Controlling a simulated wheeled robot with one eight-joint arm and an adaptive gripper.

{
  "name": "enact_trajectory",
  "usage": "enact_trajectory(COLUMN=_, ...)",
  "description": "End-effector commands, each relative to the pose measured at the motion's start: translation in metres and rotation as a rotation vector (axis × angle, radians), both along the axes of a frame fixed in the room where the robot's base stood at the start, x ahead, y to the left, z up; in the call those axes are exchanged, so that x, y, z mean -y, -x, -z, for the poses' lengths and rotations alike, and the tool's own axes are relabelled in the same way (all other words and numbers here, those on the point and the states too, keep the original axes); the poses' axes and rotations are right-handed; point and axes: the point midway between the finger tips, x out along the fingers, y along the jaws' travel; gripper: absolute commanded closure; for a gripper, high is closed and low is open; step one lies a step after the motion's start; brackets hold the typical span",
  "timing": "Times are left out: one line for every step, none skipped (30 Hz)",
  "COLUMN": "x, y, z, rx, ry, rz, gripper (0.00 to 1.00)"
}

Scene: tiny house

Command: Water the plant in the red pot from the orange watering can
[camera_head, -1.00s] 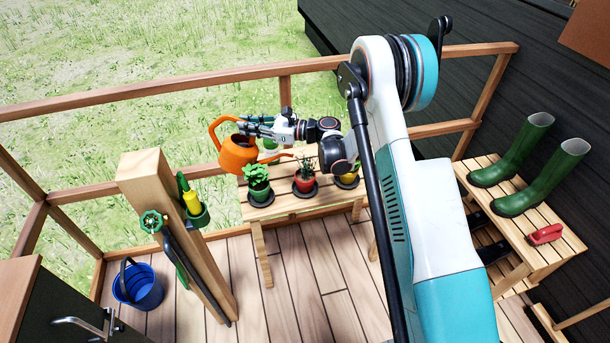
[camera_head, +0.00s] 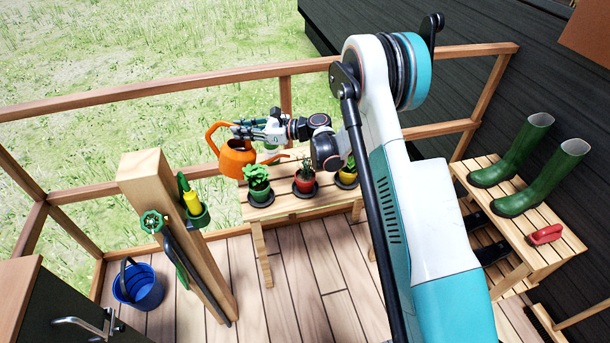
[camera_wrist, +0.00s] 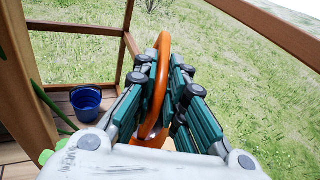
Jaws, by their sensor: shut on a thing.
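The orange watering can (camera_head: 236,161) is held in the air above the left end of the slatted plant table. Its spout points right, toward the potted plants, and it looks close to level. My gripper (camera_head: 240,132) is shut on the can's handle, and the orange handle (camera_wrist: 160,85) shows between the fingers in the wrist view. The red pot (camera_head: 305,185) holds a small green plant and stands on a dark saucer in the middle of the row. The spout tip is above and a little left of the red pot's plant. I see no water flowing.
A green pot (camera_head: 259,190) stands left of the red pot and a yellow pot (camera_head: 347,177) right of it. A wooden post (camera_head: 165,205) with a green tap is at left. A blue bucket (camera_head: 139,284) stands on the deck. Green boots (camera_head: 523,199) stand on a bench at right.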

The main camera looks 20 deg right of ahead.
Motion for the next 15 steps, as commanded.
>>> enact_trajectory(x=-0.008, y=-0.002, z=0.003, rx=-0.012, ry=0.029, rz=-0.003, gripper=1.0)
enact_trajectory(x=-0.012, y=-0.004, z=0.006, rx=-0.021, ry=0.048, rz=-0.002, gripper=1.0)
enact_trajectory(x=-0.016, y=-0.006, z=0.01, rx=-0.03, ry=0.072, rz=-0.002, gripper=1.0)
enact_trajectory(x=-0.019, y=-0.007, z=0.011, rx=-0.036, ry=0.089, rz=-0.001, gripper=1.0)
enact_trajectory(x=-0.02, y=-0.008, z=0.012, rx=-0.04, ry=0.1, rz=-0.001, gripper=1.0)
enact_trajectory(x=-0.021, y=-0.009, z=0.013, rx=-0.044, ry=0.11, rz=0.001, gripper=1.0)
enact_trajectory(x=-0.021, y=-0.009, z=0.014, rx=-0.046, ry=0.113, rz=0.001, gripper=1.0)
enact_trajectory(x=-0.021, y=-0.009, z=0.014, rx=-0.047, ry=0.115, rz=0.001, gripper=1.0)
enact_trajectory(x=-0.022, y=-0.01, z=0.014, rx=-0.048, ry=0.119, rz=0.001, gripper=1.0)
enact_trajectory(x=-0.024, y=-0.01, z=0.015, rx=-0.05, ry=0.126, rz=0.001, gripper=1.0)
enact_trajectory(x=-0.025, y=-0.011, z=0.015, rx=-0.051, ry=0.136, rz=0.001, gripper=1.0)
enact_trajectory(x=-0.028, y=-0.011, z=0.016, rx=-0.054, ry=0.149, rz=0.001, gripper=1.0)
enact_trajectory(x=-0.03, y=-0.012, z=0.017, rx=-0.057, ry=0.161, rz=0.001, gripper=1.0)
enact_trajectory(x=-0.032, y=-0.013, z=0.018, rx=-0.061, ry=0.171, rz=0.001, gripper=1.0)
enact_trajectory(x=-0.033, y=-0.014, z=0.019, rx=-0.065, ry=0.181, rz=0.001, gripper=1.0)
